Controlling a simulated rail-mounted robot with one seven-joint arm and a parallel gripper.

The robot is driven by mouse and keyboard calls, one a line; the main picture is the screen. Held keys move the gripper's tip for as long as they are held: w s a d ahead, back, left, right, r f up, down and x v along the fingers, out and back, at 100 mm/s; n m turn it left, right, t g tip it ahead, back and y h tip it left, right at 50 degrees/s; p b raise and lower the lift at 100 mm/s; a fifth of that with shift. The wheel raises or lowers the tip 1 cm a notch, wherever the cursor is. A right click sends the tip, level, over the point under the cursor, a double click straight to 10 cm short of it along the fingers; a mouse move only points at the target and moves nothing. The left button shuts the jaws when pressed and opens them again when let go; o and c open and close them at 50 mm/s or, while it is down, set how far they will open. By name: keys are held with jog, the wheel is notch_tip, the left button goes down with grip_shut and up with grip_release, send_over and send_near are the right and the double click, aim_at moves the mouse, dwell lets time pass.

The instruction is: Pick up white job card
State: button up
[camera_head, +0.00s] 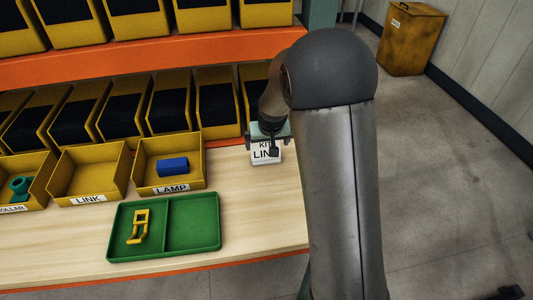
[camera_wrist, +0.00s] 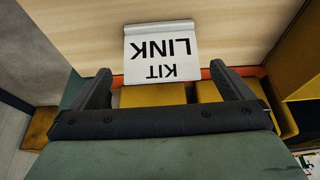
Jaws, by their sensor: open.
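The white job card (camera_head: 266,153) stands on the wooden bench top at the right, near the yellow bins. It is partly hidden by my gripper in the head view. In the wrist view the card (camera_wrist: 158,52) shows large upside-down black letters reading "KIT LINK". My gripper (camera_wrist: 168,77) is open, with its two fingers spread apart. The card appears between and beyond the fingertips in the wrist view. In the head view my gripper (camera_head: 268,142) is right at the card; I cannot tell whether they touch.
A green two-part tray (camera_head: 192,199) lies at the front, with a yellow part (camera_head: 138,226) in its left compartment. Open bins labelled LINK (camera_head: 90,172) and LAMP (camera_head: 170,162) stand behind it, the latter holding a blue block (camera_head: 172,167). An orange shelf edge (camera_head: 150,65) runs above.

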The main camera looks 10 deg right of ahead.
aim_at(266, 152)
jog(key=x, duration=0.2)
jog(key=shift+w+d+f, duration=0.1)
jog(key=shift+w+f, duration=0.05)
jog(key=shift+f, duration=0.1)
jog(key=shift+p+x, duration=1.1)
jog(key=shift+x, duration=1.5)
jog(key=c, duration=0.7)
